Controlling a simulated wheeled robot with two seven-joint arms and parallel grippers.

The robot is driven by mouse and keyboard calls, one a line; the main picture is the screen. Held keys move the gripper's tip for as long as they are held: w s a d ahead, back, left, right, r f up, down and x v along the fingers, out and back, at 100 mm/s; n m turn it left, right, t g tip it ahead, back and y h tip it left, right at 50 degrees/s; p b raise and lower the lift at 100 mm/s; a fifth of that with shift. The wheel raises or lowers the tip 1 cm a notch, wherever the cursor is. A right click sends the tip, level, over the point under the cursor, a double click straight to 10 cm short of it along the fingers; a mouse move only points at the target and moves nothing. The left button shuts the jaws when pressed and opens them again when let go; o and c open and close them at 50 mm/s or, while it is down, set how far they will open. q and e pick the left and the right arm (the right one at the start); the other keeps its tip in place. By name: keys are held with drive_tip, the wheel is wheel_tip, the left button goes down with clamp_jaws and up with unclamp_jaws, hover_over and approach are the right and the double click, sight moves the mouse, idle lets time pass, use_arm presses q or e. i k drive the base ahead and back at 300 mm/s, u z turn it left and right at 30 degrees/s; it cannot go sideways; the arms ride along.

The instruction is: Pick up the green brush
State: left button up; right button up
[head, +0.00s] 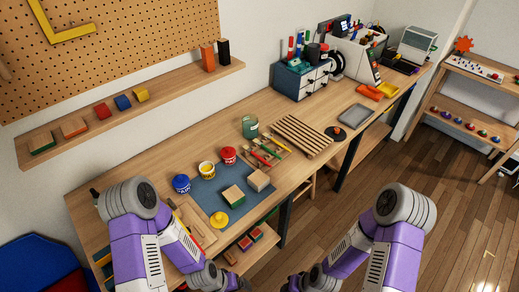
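A green brush (269,151) appears to lie in a small wooden holder (281,153) on the workbench. Red and yellow brushes lie beside it; at this size their exact outlines are hard to separate. A green jar (250,127) stands just behind the holder. My two arms fold down toward the bottom edge of the head view, well in front of the brush. The fingers of both grippers are not visible, so I cannot see whether they hold anything.
A slatted wooden rack (302,136) lies to the right. A printer (357,55) stands farther back. Bare bench (140,165) shows at left.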

sight(257, 142)
drive_tip(key=z, duration=1.75)
drive_tip(key=i, duration=1.55)
drive_tip(key=u, duration=2.8)
